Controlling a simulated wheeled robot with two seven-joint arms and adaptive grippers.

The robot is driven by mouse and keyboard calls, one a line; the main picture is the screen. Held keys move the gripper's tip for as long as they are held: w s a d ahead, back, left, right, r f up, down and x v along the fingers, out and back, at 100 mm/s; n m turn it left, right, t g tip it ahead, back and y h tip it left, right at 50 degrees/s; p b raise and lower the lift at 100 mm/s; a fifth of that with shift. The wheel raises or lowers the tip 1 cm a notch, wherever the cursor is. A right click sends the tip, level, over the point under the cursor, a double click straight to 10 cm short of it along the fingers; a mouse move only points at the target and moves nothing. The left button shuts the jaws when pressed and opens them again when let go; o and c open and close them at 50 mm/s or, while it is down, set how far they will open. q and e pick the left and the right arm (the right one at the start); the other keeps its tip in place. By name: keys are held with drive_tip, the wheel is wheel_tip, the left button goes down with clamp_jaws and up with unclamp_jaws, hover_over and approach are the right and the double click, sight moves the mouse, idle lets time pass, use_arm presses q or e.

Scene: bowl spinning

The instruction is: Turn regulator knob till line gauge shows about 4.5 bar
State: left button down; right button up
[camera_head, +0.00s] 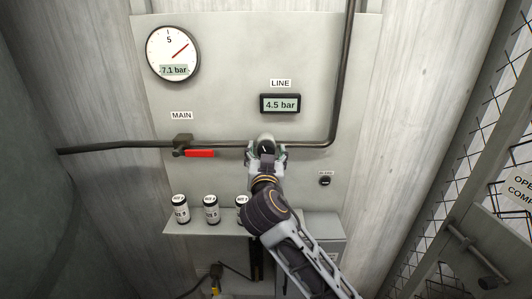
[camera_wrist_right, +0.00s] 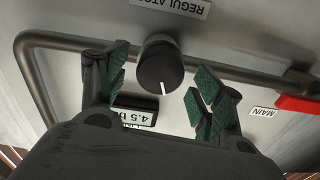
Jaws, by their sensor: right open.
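The black regulator knob (camera_wrist_right: 160,68), with a white pointer mark, is on the panel in the right wrist view, under a label that reads "REGULATO" before it is cut off. My right gripper (camera_wrist_right: 158,95) is open, its green-padded fingers on either side of the knob and apart from it. In the head view my right gripper (camera_head: 266,150) is at the pipe, in front of the knob, and partly hides it. The line gauge (camera_head: 280,104) reads 4.5 bar; its display also shows upside down in the right wrist view (camera_wrist_right: 134,115). My left gripper is not in view.
A round dial gauge (camera_head: 173,54) reads 7.1 bar. A red-handled main valve (camera_head: 199,153) is on the pipe (camera_head: 110,147) left of my gripper. Several labelled canisters (camera_head: 181,209) stand on a shelf (camera_head: 218,229) below. A small round fitting (camera_head: 325,181) is at the right.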

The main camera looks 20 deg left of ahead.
drive_tip(key=v, duration=1)
drive_tip(key=shift+s, duration=0.4)
drive_tip(key=shift+d, duration=0.15)
